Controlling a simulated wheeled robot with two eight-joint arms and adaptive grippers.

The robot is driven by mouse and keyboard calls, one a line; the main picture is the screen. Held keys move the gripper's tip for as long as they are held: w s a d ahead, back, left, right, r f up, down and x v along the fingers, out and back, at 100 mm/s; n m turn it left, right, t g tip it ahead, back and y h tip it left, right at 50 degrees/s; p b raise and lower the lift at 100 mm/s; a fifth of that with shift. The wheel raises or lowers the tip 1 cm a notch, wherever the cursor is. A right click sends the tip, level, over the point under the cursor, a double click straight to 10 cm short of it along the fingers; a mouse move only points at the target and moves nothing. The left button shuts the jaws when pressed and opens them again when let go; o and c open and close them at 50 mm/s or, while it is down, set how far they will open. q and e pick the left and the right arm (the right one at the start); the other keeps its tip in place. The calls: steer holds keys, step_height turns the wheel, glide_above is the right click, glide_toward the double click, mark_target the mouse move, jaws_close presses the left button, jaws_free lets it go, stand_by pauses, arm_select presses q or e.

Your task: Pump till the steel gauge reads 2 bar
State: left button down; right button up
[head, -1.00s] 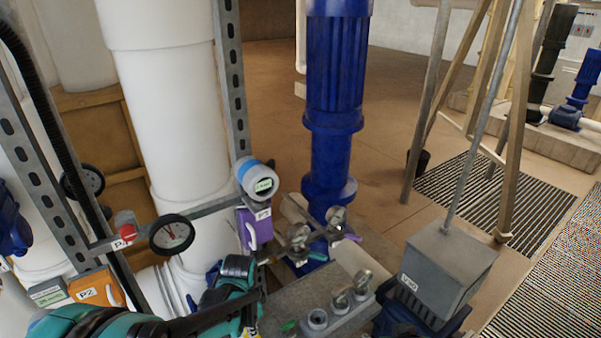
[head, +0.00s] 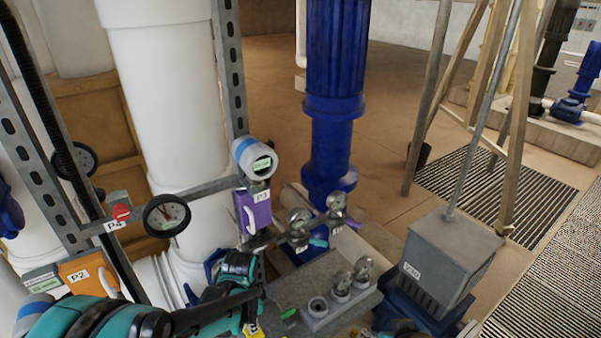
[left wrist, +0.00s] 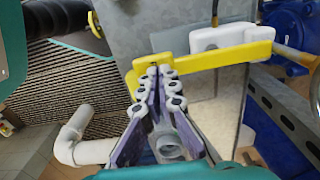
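Several gauges show in the head view. A round silver gauge with a blue band and a small display (head: 255,157) sits above a purple box labelled P3 (head: 254,208). My left arm reaches in from the lower left. In the left wrist view my left gripper's fingers (left wrist: 160,76) have their tips close together at the end of a yellow bar (left wrist: 215,60). Whether they grip it is unclear. My right gripper is out of view.
A grey box (head: 450,265) with a rod stands at lower right. A blue pump column (head: 333,110) and a white pipe (head: 165,100) rise behind. An orange box labelled P2 (head: 85,275) is at left. Wooden legs (head: 515,120) and floor grating (head: 490,195) lie to the right.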

arm_select(q)
steer(key=shift+r+p, duration=2)
steer(key=shift+r, duration=0.45)
steer(key=shift+f, duration=0.1)
steer(key=shift+f, duration=0.1)
step_height(320, 180, down, 5)
steer(key=b, duration=0.5)
step_height(320, 180, up, 5)
steer(key=p, duration=0.4)
steer(key=shift+r, duration=0.2)
steer(key=shift+f, duration=0.1)
steer(key=shift+f, duration=0.15)
